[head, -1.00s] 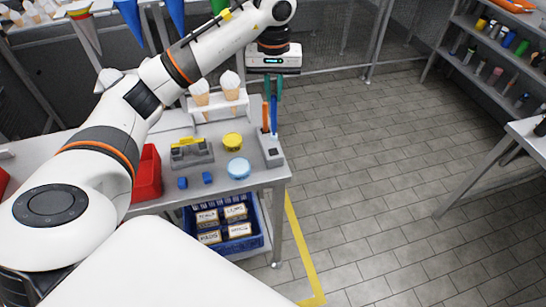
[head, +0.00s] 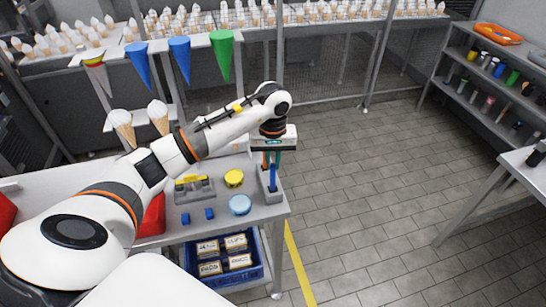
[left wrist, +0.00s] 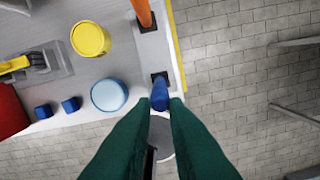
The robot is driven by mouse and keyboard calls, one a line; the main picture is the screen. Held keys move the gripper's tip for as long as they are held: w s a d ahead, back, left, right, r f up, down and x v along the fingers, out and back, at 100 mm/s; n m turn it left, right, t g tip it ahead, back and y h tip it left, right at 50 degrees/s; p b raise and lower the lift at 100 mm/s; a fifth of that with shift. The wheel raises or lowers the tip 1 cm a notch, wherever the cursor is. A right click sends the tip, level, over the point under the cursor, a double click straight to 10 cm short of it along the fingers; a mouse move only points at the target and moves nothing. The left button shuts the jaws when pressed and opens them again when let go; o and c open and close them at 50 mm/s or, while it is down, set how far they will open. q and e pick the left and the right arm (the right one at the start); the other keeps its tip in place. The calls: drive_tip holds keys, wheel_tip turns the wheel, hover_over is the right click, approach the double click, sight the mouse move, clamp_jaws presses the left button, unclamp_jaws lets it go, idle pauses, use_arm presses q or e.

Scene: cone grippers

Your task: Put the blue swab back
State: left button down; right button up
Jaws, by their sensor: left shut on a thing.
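My left gripper (head: 273,152) is above the grey swab holder (head: 272,196) at the right end of the work table. It also shows in the left wrist view (left wrist: 161,104), with its green fingers shut on the blue swab (left wrist: 160,96). The blue swab (head: 273,176) points down at the holder, beside a dark square socket (left wrist: 160,78). I cannot tell whether its lower end is inside the socket. An orange swab (left wrist: 143,13) stands in the holder's other socket. My right gripper is not in view.
A yellow round lid (head: 234,177), a light blue round lid (head: 240,205) and two small blue blocks (head: 210,214) lie left of the holder. A blue crate (head: 262,262) of labelled boxes is below. Open floor lies to the right.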

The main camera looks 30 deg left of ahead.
use_arm(q)
drive_tip(key=shift+f, duration=0.15)
drive_tip(key=c, duration=1.4)
unclamp_jaws()
